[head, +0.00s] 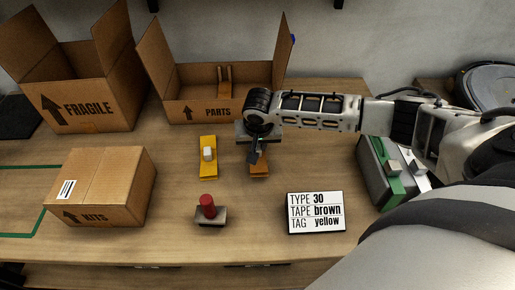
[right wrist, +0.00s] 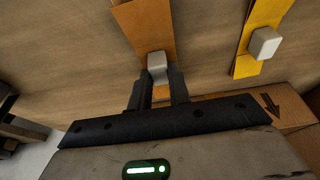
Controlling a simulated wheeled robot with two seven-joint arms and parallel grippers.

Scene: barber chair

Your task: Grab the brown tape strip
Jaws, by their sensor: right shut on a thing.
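The brown tape strip (head: 259,171) lies on the wooden table below the PARTS box, partly hidden under my right gripper (head: 257,150). In the right wrist view the brown strip (right wrist: 143,30) carries a small pale block (right wrist: 157,63). My right gripper (right wrist: 159,78) has a finger on each side of that block and is shut on it. The strip seems to be at table level; I cannot tell whether it is lifted. My left gripper is not in view.
A yellow strip (head: 208,170) with a pale block lies left of the brown one. KITS (head: 120,180), FRAGILE (head: 92,88) and PARTS (head: 200,108) boxes stand around. A grey-green case (head: 372,172) is right.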

